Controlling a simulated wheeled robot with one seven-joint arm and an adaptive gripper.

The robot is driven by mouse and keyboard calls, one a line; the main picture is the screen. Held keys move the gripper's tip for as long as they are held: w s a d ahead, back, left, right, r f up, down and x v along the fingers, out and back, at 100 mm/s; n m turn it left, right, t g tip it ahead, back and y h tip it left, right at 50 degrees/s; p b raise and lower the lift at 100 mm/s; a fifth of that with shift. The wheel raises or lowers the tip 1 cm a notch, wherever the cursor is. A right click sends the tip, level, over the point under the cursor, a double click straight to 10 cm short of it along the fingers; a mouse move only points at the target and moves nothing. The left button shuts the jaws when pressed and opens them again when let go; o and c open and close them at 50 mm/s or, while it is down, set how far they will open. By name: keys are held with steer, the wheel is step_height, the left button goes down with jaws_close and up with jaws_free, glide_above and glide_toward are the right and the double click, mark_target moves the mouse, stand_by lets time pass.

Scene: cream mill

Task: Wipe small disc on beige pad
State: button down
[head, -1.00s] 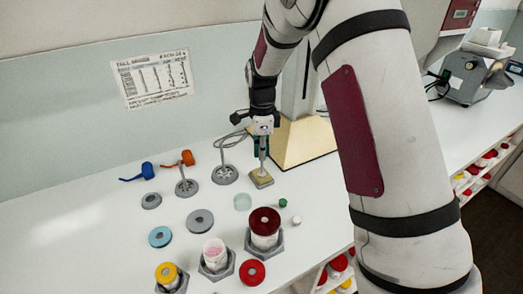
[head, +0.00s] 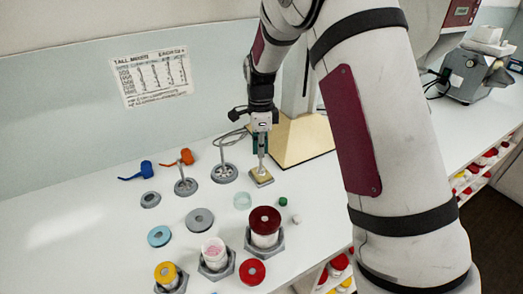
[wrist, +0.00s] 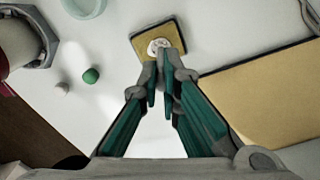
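The beige pad (head: 266,183) is a small square with a dark edge, lying on the white bench; it also shows in the wrist view (wrist: 177,33). My gripper (head: 261,152) is above it, pointing down. In the wrist view my gripper (wrist: 164,82) has its fingers nearly together on a thin grey stem. The small disc (wrist: 157,45), pale and round, is at the stem's lower end over the middle of the pad. It appears to touch the pad. The fingertips hide part of the disc and most of the stem.
A beige machine base (head: 305,140) stands close right of the pad. Two stemmed discs (head: 224,173) (head: 186,186) stand to the left. A clear ring (head: 242,201), a green cap (head: 283,201) and a dark red-topped jar (head: 265,222) are in front.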

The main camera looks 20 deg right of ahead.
steer(key=shift+w+a+b, duration=0.1)
steer(key=shift+w+b, duration=0.2)
steer(key=shift+w, duration=0.15)
steer(key=shift+s+p, duration=0.45)
steer(key=shift+s, duration=0.1)
steer(key=shift+s+d, duration=0.2)
steer(key=shift+s, duration=0.15)
steer(key=shift+s+p, duration=0.3)
steer(key=shift+p, duration=0.1)
steer(key=shift+w, duration=0.15)
steer(key=shift+w+a+b, duration=0.1)
steer(key=shift+w+b, duration=0.5)
steer(key=shift+w, duration=0.1)
steer(key=shift+w+a, duration=0.1)
steer(key=shift+w, duration=0.25)
steer(key=shift+s, duration=0.6)
steer(key=shift+r, duration=0.15)
